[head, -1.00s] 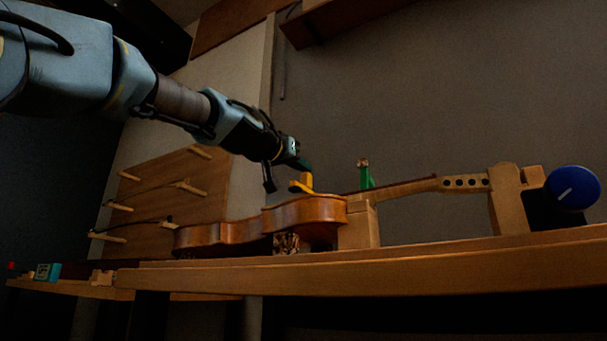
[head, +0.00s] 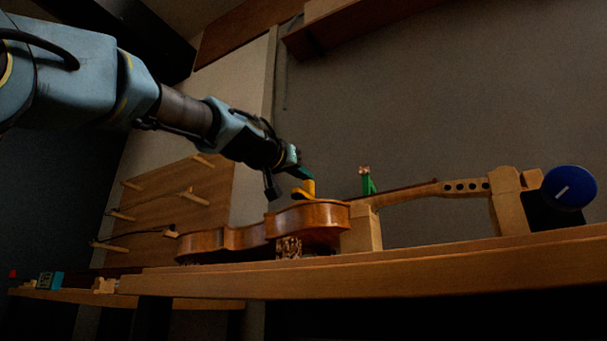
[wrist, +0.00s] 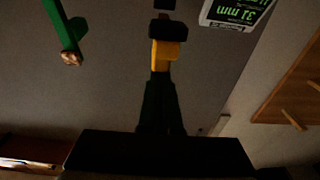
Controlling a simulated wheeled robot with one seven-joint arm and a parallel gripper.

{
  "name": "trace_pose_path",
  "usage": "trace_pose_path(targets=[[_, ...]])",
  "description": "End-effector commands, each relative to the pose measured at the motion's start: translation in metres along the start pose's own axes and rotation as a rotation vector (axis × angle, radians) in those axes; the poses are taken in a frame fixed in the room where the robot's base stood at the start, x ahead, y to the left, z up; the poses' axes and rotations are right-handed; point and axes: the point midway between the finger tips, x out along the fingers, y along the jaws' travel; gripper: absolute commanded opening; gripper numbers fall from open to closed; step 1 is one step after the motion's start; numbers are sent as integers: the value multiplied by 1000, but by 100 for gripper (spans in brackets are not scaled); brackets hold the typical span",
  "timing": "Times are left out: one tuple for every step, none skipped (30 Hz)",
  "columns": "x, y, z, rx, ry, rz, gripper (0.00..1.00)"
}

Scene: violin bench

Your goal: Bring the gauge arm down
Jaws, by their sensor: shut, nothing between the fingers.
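A green arm with a copper-coloured tip, seemingly the gauge arm (head: 368,182), stands raised behind the violin (head: 312,216). It also shows at the upper left of the wrist view (wrist: 62,28). My gripper (head: 305,176) is above the violin body, left of the green arm and apart from it. In the wrist view its dark fingers (wrist: 160,100) are together, with nothing held between them. A yellow piece (head: 308,188) is at the finger ends, low over the violin; I cannot tell whether it is part of my gripper. A display reading mm (wrist: 237,12) is at the wrist view's top.
The violin lies on a wooden bench (head: 400,272), its neck beside a wooden support (head: 510,208). A blue knob (head: 570,188) is at the right end. A pegged wooden board (head: 170,215) stands behind at left. Air above the neck is clear.

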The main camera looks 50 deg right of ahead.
Motion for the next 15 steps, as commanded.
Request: trace_pose_path(targets=[[3, 0, -1, -2, -9, 2, 0], [3, -1, -4, -2, -9, 1, 0], [4, -1, -8, -2, -7, 1, 0], [5, -1, -12, -2, -6, 1, 0], [6, -1, -17, -2, -5, 0, 0], [7, -1, -23, -1, -3, 0, 0], [7, -1, -25, -1, -3, 0, 0], [8, -1, -28, -1, -2, -1, 0], [8, -1, -32, 0, -1, -1, 0], [9, -1, -34, 0, 0, -1, 0], [10, -1, -37, 0, 1, -2, 0], [10, -1, -41, -1, 1, -2, 0], [11, -1, -44, -1, 2, -2, 0], [4, -2, -35, 1, 3, -5, 0], [-2, -3, -32, 1, 5, -6, 0]])
